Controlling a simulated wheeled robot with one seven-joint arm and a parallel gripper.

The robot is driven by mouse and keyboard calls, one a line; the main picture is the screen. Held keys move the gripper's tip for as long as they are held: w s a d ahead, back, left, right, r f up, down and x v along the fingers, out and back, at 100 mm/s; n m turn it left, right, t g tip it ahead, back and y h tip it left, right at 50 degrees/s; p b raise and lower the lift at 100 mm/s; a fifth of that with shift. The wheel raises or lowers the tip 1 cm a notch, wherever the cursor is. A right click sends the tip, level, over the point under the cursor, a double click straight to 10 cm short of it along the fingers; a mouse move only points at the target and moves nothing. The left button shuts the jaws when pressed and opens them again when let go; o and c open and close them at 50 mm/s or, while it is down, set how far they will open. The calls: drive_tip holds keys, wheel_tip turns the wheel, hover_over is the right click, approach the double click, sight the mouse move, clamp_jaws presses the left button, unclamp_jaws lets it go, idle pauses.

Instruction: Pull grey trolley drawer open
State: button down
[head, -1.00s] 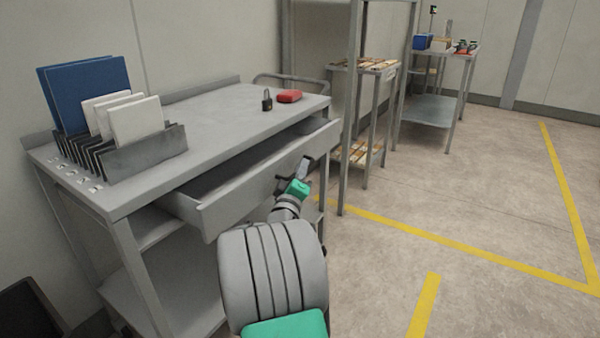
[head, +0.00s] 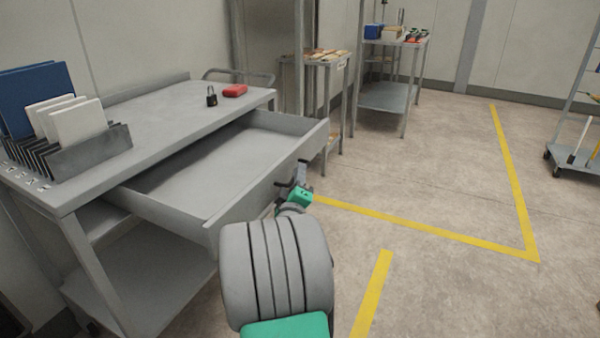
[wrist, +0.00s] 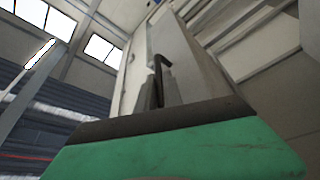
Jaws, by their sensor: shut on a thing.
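The grey trolley (head: 160,105) stands at the left in the head view. Its drawer (head: 215,165) is pulled far out, and its inside looks empty. My gripper (head: 297,183) is at the drawer's front, shut on the dark drawer handle. In the wrist view the handle (wrist: 163,70) shows as a dark bent bar by my gripper's fingers (wrist: 152,98). The drawer front (wrist: 172,60) rises behind it. The exact contact is small in the head view.
Shelves (head: 385,95) stand at the back. A cart (head: 575,160) is at far right. The floor between is clear.

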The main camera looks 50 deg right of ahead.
drive_tip(key=c, duration=1.8)
unclamp_jaws()
drive_tip(key=shift+o, duration=0.2)
drive_tip(key=shift+a, duration=0.1)
drive_tip(key=b+v, duration=0.1)
drive_tip(key=v, duration=0.6)
drive_tip(key=shift+a, duration=0.25)
drive_tip(key=shift+s+f, duration=0.15)
drive_tip(key=shift+s, duration=0.05)
